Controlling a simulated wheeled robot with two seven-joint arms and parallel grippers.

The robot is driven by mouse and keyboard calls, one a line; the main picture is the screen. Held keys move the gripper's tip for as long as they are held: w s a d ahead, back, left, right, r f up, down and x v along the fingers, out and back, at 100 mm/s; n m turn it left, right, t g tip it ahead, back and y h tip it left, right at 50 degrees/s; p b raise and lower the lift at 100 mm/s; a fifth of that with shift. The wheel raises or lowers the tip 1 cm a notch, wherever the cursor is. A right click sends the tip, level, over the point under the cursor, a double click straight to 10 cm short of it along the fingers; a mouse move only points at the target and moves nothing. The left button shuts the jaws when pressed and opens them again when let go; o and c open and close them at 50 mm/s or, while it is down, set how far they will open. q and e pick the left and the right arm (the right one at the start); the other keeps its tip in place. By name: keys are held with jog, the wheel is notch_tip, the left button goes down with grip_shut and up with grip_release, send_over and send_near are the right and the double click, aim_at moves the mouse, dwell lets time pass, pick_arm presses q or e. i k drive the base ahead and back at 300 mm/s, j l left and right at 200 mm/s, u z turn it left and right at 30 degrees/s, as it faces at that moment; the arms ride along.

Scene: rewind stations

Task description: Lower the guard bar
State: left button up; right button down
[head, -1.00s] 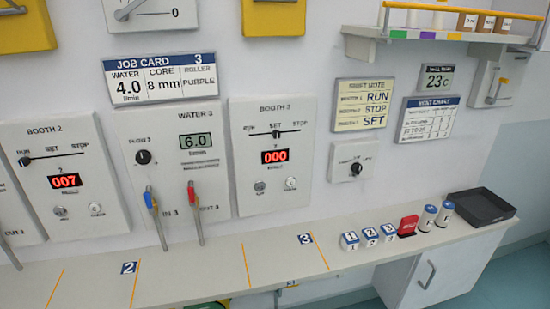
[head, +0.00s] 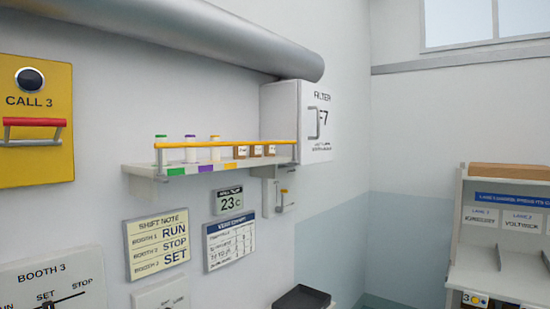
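A yellow guard bar (head: 225,144) runs along the front of a wall shelf (head: 142,172), raised above its front edge. Grey posts hold it at both ends. Behind it stand several small items: white bottles with green, purple and orange caps, and brown boxes (head: 256,150). Neither of my grippers is in view.
A yellow CALL 3 panel (head: 38,155) with a dark button and red bar (head: 35,122) is at left. A filter box (head: 315,120) is right of the shelf, under a grey duct (head: 190,30). A dark tray (head: 302,298) sits below. A white rack (head: 505,255) stands at right.

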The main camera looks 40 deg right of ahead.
aim_at(159, 146)
jog(key=i+l+z, duration=0.1)
jog(key=z, duration=0.25)
jog(key=i+z, duration=0.2)
jog(key=z, duration=0.15)
jog(key=i+z, duration=0.15)
jog(key=z, duration=0.2)
